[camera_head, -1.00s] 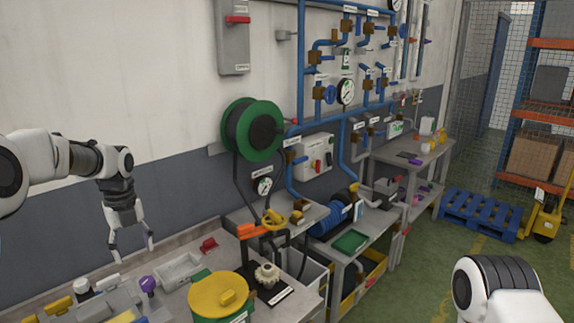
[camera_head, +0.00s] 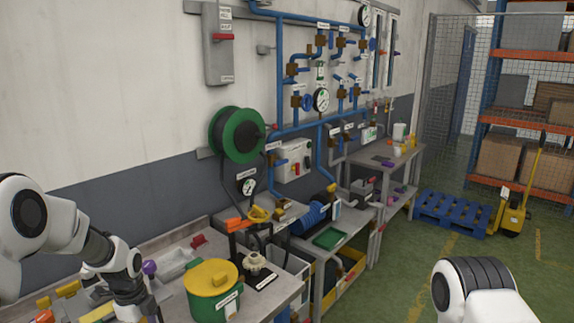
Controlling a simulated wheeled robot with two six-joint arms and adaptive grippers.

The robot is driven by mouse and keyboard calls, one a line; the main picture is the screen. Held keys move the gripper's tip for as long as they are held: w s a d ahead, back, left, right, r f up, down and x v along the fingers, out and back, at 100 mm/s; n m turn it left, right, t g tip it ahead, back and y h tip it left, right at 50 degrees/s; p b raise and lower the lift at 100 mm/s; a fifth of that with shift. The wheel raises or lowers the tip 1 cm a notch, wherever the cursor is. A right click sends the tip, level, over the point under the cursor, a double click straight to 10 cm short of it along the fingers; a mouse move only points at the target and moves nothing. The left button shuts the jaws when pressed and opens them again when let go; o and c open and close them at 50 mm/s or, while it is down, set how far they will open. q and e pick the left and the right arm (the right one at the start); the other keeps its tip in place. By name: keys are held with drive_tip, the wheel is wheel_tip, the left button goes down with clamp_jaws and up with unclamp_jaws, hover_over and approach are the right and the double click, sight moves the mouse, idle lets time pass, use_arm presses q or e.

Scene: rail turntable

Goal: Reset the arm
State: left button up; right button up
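My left arm (camera_head: 60,235) comes in from the left edge and bends down over the near workbench. My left gripper (camera_head: 143,312) points down at the bottom edge of the view, just left of the yellow-lidded green pot (camera_head: 211,290). Its fingertips are cut off by the frame, so its opening and any contact with the bench are hidden. Only a white and dark-ringed part of my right arm (camera_head: 470,290) shows at the bottom right. My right gripper is out of view.
The near workbench (camera_head: 283,294) holds a grey tray (camera_head: 173,268), a purple knob (camera_head: 149,268) and a pale gear (camera_head: 254,262) on a black base. A green hose reel (camera_head: 237,135) and blue pipes hang on the wall. A blue pallet (camera_head: 452,213) stands right. Green floor in front is clear.

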use_arm(q)
drive_tip(key=s+d+f+n, duration=0.3)
drive_tip(key=s+f+n, duration=0.3)
drive_tip(key=s+f, duration=0.3)
drive_tip(key=s+d+f+n, duration=0.45)
drive_tip(key=s+f, duration=0.35)
drive_tip(key=s, duration=0.2)
drive_tip(key=s+n, duration=1)
drive_tip(key=s, duration=0.6)
wheel_tip(320, 180, down, 14)
drive_tip(key=w+b, duration=0.1)
drive_tip(key=b, duration=1.2)
drive_tip(key=shift+w+d+f, duration=0.2)
drive_tip(key=shift+d, duration=0.05)
